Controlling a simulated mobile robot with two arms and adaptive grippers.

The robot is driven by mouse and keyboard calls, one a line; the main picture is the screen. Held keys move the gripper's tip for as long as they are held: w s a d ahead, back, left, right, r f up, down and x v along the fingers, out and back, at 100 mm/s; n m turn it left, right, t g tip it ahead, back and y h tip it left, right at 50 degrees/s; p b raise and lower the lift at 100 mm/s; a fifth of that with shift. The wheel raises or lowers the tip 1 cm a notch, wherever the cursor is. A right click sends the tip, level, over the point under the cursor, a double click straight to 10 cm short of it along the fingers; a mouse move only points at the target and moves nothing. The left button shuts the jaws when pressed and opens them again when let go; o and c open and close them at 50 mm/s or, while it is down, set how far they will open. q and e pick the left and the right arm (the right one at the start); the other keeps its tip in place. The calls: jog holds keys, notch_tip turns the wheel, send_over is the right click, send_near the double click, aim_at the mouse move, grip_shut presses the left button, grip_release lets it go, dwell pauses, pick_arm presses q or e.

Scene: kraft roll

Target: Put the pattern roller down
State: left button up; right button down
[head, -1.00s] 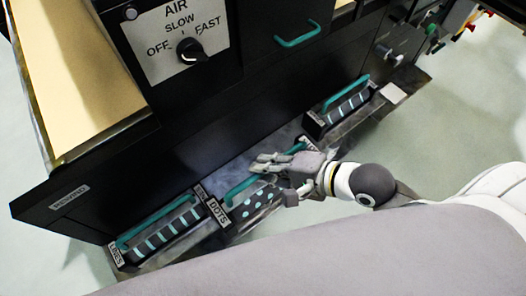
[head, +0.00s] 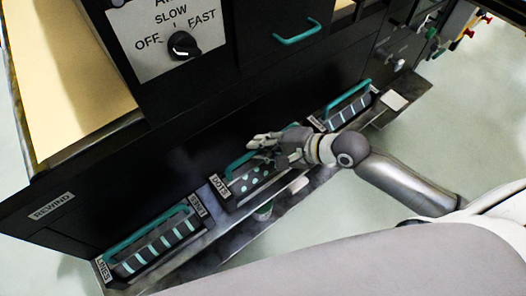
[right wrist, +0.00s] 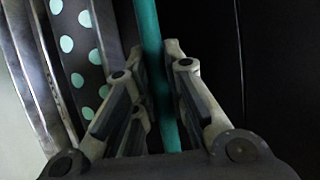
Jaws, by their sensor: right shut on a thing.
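The pattern roller is black with pale teal dots (head: 250,181) and has a DOTS label at its left end. It is at the middle of the low ledge (head: 228,243), between two other rollers. I cannot tell whether it rests on the ledge or hangs just above it. My right gripper (head: 264,141) is shut on the roller's teal handle. In the right wrist view the handle (right wrist: 151,50) runs between the fingers, with the dotted roller (right wrist: 80,48) to its left. My left gripper is not in view.
A striped roller with a teal handle (head: 155,247) sits at the ledge's left, by a LINES label. The black machine front (head: 180,120) rises close behind the ledge. Pale floor (head: 330,222) is clear in front.

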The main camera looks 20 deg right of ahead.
jog(key=shift+w+d+f, duration=0.15)
jog(key=shift+w+f, duration=0.7)
jog(key=shift+w, duration=0.1)
jog(key=shift+w+f+b, duration=0.1)
jog(key=shift+f+b, duration=0.2)
jog(key=shift+f, duration=1.4)
jog(key=c, duration=1.9)
grip_release()
jog(key=shift+d+f, duration=0.1)
jog(key=shift+f, duration=0.15)
jog(key=o, duration=0.4)
jog(key=shift+r, duration=0.15)
jog(key=shift+p+v, duration=0.3)
jog(key=shift+v, duration=5.8)
